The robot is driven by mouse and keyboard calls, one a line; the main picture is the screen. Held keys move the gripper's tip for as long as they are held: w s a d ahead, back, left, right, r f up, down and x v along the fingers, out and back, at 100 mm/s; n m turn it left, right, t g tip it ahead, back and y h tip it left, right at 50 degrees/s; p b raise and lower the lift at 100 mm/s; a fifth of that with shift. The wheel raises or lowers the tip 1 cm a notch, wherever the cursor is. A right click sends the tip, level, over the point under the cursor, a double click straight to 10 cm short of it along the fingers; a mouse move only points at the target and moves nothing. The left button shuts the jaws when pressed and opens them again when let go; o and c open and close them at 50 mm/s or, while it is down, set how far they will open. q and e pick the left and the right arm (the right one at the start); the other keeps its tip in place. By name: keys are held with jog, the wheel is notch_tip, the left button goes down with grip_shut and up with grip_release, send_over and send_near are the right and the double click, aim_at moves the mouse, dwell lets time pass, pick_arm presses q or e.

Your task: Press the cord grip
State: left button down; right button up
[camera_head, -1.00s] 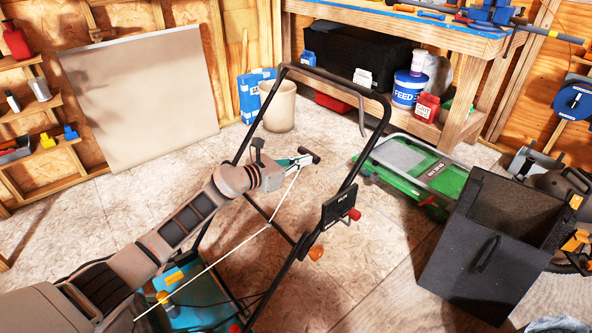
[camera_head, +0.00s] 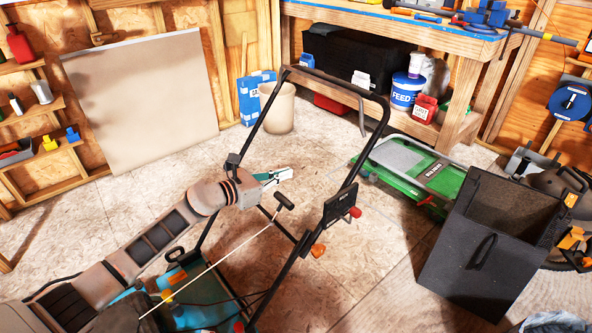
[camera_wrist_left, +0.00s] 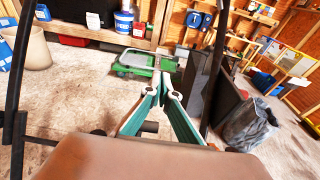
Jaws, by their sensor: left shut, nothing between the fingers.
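The cord grip (camera_head: 284,200) is a short black T-shaped handle at the upper end of a pale cord (camera_head: 215,262). The cord runs taut-looking from the teal mower (camera_head: 192,290) up to it. My left gripper (camera_head: 287,174) is shut and empty, with its teal-and-grey fingers just above the grip in the head view. A gap shows between fingertips and grip there. In the left wrist view the fingers (camera_wrist_left: 160,88) come together at their tips, and a dark cylinder, probably the grip (camera_wrist_left: 150,127), shows partly behind them. My right gripper is not in view.
The mower's black handlebar (camera_head: 342,84) frames my left arm, with a switch box (camera_head: 340,204) on its right tube. A black bin (camera_head: 490,245) and a green machine (camera_head: 415,172) stand to the right. A beige bucket (camera_head: 277,108) stands behind. Floor beyond is clear.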

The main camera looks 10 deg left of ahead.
pick_arm(q)
jog(key=shift+p+v, duration=0.35)
jog(key=shift+v, duration=2.15)
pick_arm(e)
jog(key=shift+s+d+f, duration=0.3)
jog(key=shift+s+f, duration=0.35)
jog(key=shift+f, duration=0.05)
pick_arm(q)
jog(key=shift+s+d+f, duration=0.1)
jog(key=shift+f, duration=0.1)
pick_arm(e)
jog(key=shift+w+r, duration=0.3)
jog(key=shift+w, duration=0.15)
